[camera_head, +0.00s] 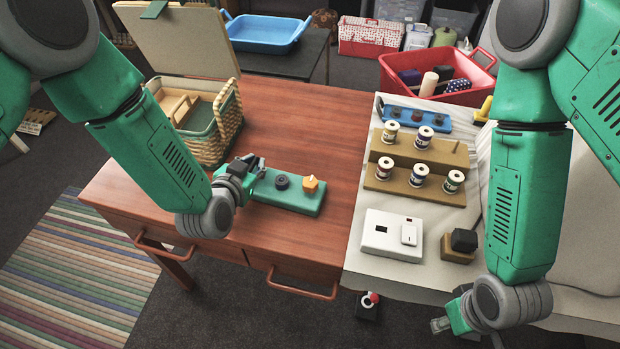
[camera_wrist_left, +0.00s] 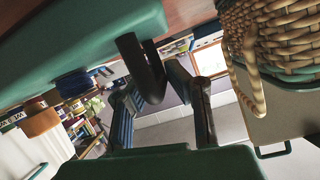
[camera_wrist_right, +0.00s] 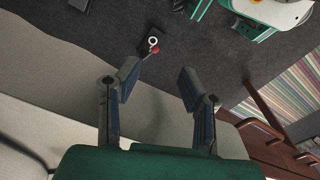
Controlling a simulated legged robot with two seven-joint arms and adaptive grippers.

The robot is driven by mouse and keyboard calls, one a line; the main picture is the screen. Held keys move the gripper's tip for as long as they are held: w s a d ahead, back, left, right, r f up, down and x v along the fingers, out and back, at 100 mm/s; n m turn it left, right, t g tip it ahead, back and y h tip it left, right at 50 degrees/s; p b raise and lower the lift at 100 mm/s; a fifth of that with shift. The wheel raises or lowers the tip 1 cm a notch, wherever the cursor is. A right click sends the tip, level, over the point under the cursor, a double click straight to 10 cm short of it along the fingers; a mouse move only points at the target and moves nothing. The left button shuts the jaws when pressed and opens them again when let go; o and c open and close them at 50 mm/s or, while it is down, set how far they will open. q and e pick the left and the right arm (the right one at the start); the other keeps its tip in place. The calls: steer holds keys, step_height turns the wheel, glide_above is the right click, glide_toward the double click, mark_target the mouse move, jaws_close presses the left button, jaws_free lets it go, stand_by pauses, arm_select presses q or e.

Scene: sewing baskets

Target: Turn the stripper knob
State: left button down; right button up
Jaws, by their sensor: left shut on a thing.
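A green board (camera_head: 295,198) lies on the brown table. It carries a round dark knob (camera_head: 282,182) in the middle and an orange knob (camera_head: 310,183) at its right. My left gripper (camera_head: 252,165) is at the board's left end. In the left wrist view a dark curved piece (camera_wrist_left: 140,65) stands out from the board between the left fingers, which are shut on it. The round knob (camera_wrist_left: 75,84) and orange knob (camera_wrist_left: 42,122) are clear of the fingers there. I cannot tell which piece is the stripper knob. My right gripper (camera_wrist_right: 157,82) is open and empty, low past the table's front edge.
An open wicker basket (camera_head: 225,125) stands behind the left gripper. A red bin (camera_head: 465,75) is behind. The table's middle is clear.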

mark_target(310, 181)
steer(key=shift+o, duration=0.4)
steer(key=shift+s+a, duration=0.1)
steer(key=shift+a, duration=0.25)
steer(key=w+a+r+n+t+y, duration=0.1)
steer(key=w+a+r+n+y, duration=0.3)
steer(key=a, duration=0.6)
steer(key=w+a+r+n+t+y, duration=0.1)
steer(key=w+a+r+n, duration=0.4)
steer(key=a, duration=0.5)
steer(key=shift+t+h, duration=0.6)
steer(key=shift+h, duration=0.3)
steer(key=w, duration=0.9)
steer(key=shift+w+a+r, duration=0.15)
steer(key=shift+w+a, duration=0.15)
steer(key=w+r, duration=0.1)
steer(key=w, duration=0.1)
steer(key=w+h, duration=0.1)
steer(key=w, duration=0.1)
steer(key=w+r+m+h, duration=0.1)
steer(key=w, duration=0.1)
steer(key=shift+w+d+r, duration=0.1)
steer(key=shift+w+r, duration=0.15)
steer(key=shift+r, duration=0.05)
steer(key=w+a+r+g+h, duration=0.1)
steer(key=w+a+r+g, duration=0.3)
steer(key=r, duration=0.6)
step_height(310, 181, down, 12)
steer(key=shift+d+r, duration=0.1)
steer(key=shift+c, duration=0.4)
